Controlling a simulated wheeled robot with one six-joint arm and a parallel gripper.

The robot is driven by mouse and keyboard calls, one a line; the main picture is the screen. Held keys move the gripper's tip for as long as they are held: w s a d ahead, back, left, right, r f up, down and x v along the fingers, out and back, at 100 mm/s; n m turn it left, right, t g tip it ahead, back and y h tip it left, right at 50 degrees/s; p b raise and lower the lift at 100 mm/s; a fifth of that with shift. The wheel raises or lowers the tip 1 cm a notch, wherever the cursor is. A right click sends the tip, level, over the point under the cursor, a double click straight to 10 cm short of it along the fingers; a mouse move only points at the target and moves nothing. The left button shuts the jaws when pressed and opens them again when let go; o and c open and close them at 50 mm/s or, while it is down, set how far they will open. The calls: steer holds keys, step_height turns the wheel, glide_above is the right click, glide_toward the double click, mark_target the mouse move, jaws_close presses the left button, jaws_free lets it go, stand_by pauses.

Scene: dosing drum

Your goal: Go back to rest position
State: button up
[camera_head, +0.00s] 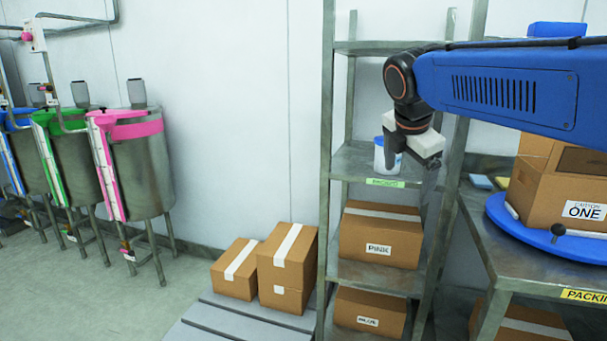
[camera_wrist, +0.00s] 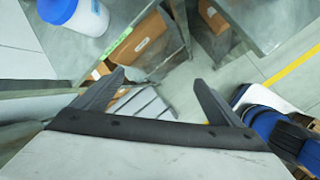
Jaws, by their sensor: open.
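My gripper (camera_head: 412,162) hangs from the blue arm in front of the metal shelf rack (camera_head: 326,180) in the head view. In the wrist view, the two dark fingers of my gripper (camera_wrist: 157,88) stand wide apart with nothing between them. A white container with a blue lid (camera_head: 381,155) stands on the rack's middle shelf, just left of and behind my gripper; part of it is hidden. The container also shows at the top left of the wrist view (camera_wrist: 85,15), apart from the fingers.
A carton labelled PINK (camera_head: 379,237) sits on a lower shelf. At right, a carton labelled ONE (camera_head: 560,190) stands on a blue turntable (camera_head: 520,228) on the packing table (camera_head: 515,272). Steel drums (camera_head: 143,165) stand far left; floor there is clear.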

steer(key=s+d+f+m+y, duration=0.1)
steer(key=s+d+f+m, duration=0.1)
steer(key=s+f+m, duration=0.9)
steer(key=s+d+f+m+y, duration=0.1)
steer(key=s+d+f+m, duration=0.2)
steer(key=s+f+m, duration=0.8)
steer(key=s+f, duration=0.1)
steer(key=s, duration=0.3)
steer(key=shift+s+d+f, duration=0.2)
steer(key=shift+s+f, duration=0.15)
steer(key=shift+s, duration=0.05)
